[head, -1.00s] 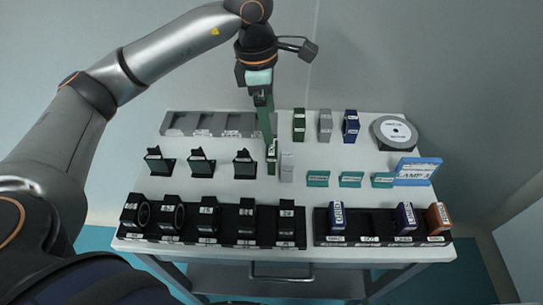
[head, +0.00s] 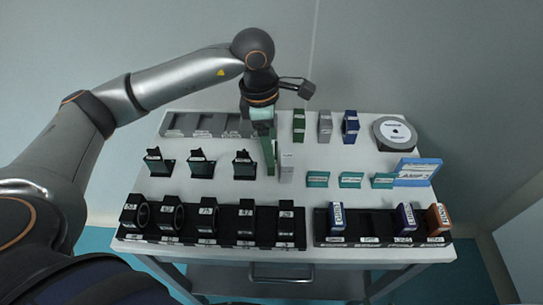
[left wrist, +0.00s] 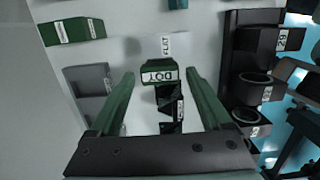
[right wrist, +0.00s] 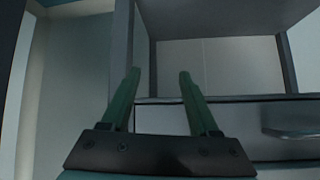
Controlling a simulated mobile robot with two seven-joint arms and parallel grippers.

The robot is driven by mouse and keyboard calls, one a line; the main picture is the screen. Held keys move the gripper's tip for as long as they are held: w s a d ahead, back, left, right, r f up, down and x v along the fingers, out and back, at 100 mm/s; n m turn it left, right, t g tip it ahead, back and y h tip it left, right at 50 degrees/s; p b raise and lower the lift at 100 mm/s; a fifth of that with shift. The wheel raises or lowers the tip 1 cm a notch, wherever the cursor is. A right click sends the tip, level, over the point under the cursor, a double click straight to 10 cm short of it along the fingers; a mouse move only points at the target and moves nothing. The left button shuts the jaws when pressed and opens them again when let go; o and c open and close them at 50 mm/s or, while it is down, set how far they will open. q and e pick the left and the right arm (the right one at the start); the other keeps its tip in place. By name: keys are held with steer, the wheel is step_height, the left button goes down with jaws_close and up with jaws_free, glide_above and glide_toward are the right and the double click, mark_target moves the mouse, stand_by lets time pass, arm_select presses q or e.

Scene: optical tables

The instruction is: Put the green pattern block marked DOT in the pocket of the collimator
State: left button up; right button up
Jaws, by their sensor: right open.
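The green block marked DOT (left wrist: 160,75) stands upright in the left wrist view, between the two spread green fingers of my left gripper (left wrist: 161,74), with gaps on both sides. In the head view my left gripper (head: 268,172) reaches down to the table there, and its finger largely hides the block. A pale block marked FLAT (left wrist: 166,46) stands right beside the DOT block; it also shows in the head view (head: 287,167). My right gripper (right wrist: 157,72) is open and empty in the right wrist view. I cannot tell which fixture is the collimator.
Three black stands (head: 202,164) are left of the blocks. Black racks with labelled parts (head: 207,216) line the front edge. Small teal plates (head: 350,180) and a blue panel (head: 417,172) are on the right. Several upright blocks (head: 325,126) and a round grey device (head: 395,133) stand behind.

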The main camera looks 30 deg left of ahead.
arm_select(q)
jaws_close()
stand_by(0.4)
